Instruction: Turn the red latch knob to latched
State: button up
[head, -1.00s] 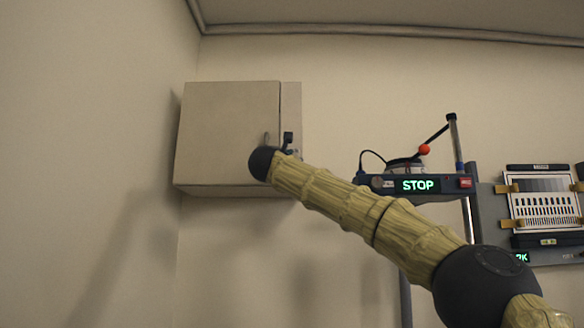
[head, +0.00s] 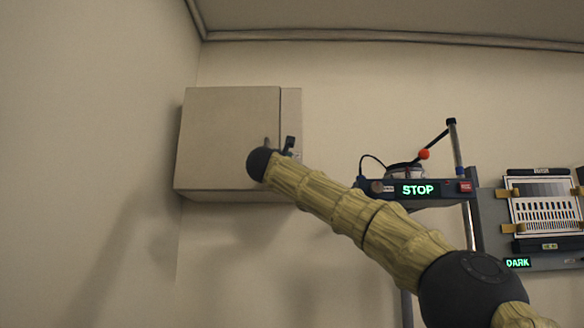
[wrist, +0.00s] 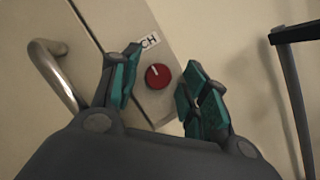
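The red latch knob (wrist: 158,76) shows in the wrist view as a round disc with a pale pointer line, on the cabinet's narrow side strip beside a partly covered label ending in "CH" (wrist: 148,42). My gripper (wrist: 160,84) is open, its two green-padded fingers on either side of the knob in the picture. Both fingers appear apart from the knob; the depth gap is hard to tell. In the head view the cabinet (head: 228,130) hangs on the wall with its door closed, and my arm hides the knob. Only a dark bit of my gripper (head: 289,145) shows there.
A metal door handle (wrist: 54,75) stands out left of my gripper in the wrist view. Right of the cabinet in the head view are a bench unit reading STOP (head: 417,190), an orange-ball lever (head: 424,154) and a panel reading DARK (head: 517,263).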

jog(key=shift+a+f, duration=0.1)
jog(key=v, duration=1.2)
dwell(0.7)
